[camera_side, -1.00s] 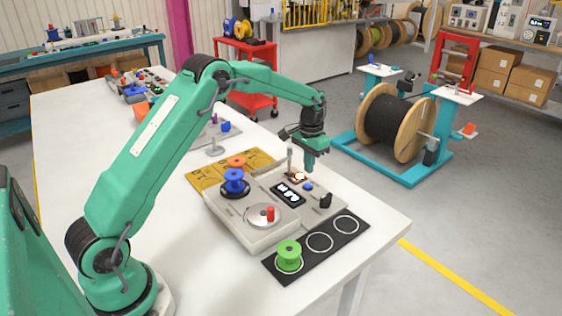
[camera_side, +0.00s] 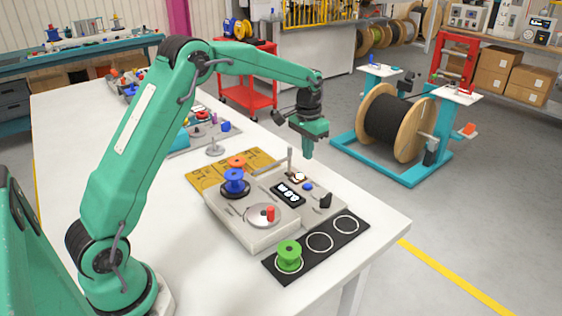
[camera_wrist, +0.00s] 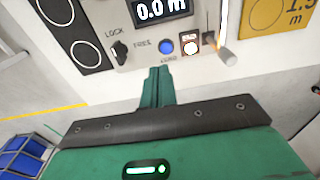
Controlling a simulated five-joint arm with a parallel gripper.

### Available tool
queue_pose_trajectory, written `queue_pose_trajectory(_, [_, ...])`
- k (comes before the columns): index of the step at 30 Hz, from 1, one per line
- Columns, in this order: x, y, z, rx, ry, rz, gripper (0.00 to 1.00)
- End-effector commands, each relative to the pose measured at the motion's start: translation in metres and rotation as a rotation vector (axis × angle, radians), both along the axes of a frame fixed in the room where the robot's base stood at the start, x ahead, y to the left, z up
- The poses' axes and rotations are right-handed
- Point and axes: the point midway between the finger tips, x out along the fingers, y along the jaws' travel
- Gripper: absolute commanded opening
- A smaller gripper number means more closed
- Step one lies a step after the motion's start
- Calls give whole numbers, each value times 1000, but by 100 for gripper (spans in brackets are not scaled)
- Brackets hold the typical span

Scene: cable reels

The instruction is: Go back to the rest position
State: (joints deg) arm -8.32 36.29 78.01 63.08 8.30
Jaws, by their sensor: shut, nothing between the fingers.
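My gripper (camera_side: 308,154) is shut and empty, pointing down above the right back part of the measuring machine (camera_side: 240,228), clear of it. In the wrist view the closed fingers (camera_wrist: 158,74) show just below the machine's panel, which has a display (camera_wrist: 160,8) reading 0.0 m, a blue button (camera_wrist: 166,47), a lit button (camera_wrist: 190,42) and a lock knob (camera_wrist: 120,50). A blue reel (camera_side: 234,180) sits on the machine's left part. A green reel (camera_side: 289,254) stands on the near circle of the black mat (camera_side: 303,256).
An orange reel (camera_side: 237,162) is on the yellow mat (camera_side: 204,180) behind the machine. A red crank handle (camera_side: 270,213) and a lever (camera_side: 290,160) stick up from the machine. A large cable drum (camera_side: 398,122) stands on the floor beyond the table. The left front of the white table (camera_side: 190,250) is clear.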

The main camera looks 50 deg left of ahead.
Motion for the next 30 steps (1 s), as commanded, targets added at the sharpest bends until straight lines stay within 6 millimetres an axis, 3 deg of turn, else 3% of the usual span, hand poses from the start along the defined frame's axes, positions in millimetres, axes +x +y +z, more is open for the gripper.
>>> queue_pose_trajectory(6, [-30,-14,45,6,-55,-2,0])
queue_pose_trajectory(15, [-79,-31,93,11,-127,-1,0])
queue_pose_trajectory(30, [-174,-56,138,13,-247,-2,0])
